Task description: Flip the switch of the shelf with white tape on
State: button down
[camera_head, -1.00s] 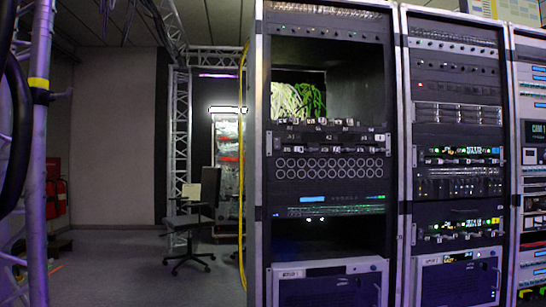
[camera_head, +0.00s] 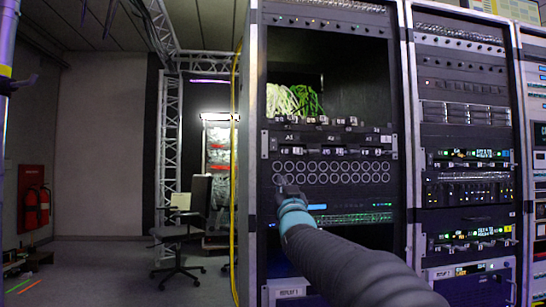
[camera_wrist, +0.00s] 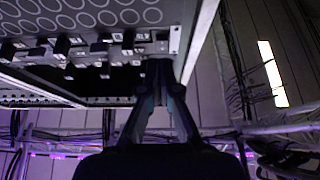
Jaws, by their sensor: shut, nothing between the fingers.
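My gripper (camera_head: 283,183) is at the left rack, in front of the left end of the panel of round holes, just below a shelf (camera_head: 330,139) with a row of small switches and pale labels. In the wrist view my gripper (camera_wrist: 160,66) is shut and empty. Its tips are close to the end of a shelf with dark switches (camera_wrist: 98,47); I cannot tell whether they touch. A small pale patch (camera_head: 386,139) is at that shelf's right end; I cannot tell if it is tape. The switch positions are too small to read.
The middle rack holds two similar shelves, an upper one (camera_head: 467,158) and a lower one (camera_head: 470,236) with a yellow tag at its right end. An office chair (camera_head: 184,235) stands on open floor to the left. A yellow cable (camera_head: 235,150) hangs beside the left rack.

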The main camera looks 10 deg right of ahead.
jog(key=shift+s+a+r+t, duration=0.15)
jog(key=shift+s+r+t, duration=0.35)
jog(key=shift+r, duration=0.35)
jog(key=shift+s+a+r+t, duration=0.1)
jog(key=shift+s+r+t, duration=0.4)
jog(key=shift+r, duration=0.35)
jog(key=p, duration=0.3)
send_near(273, 145)
notch_tip(273, 145, up, 4)
jog(key=w+p, duration=0.1)
jog(key=w, duration=0.2)
jog(key=shift+w, duration=0.95)
jog(key=shift+f, duration=0.1)
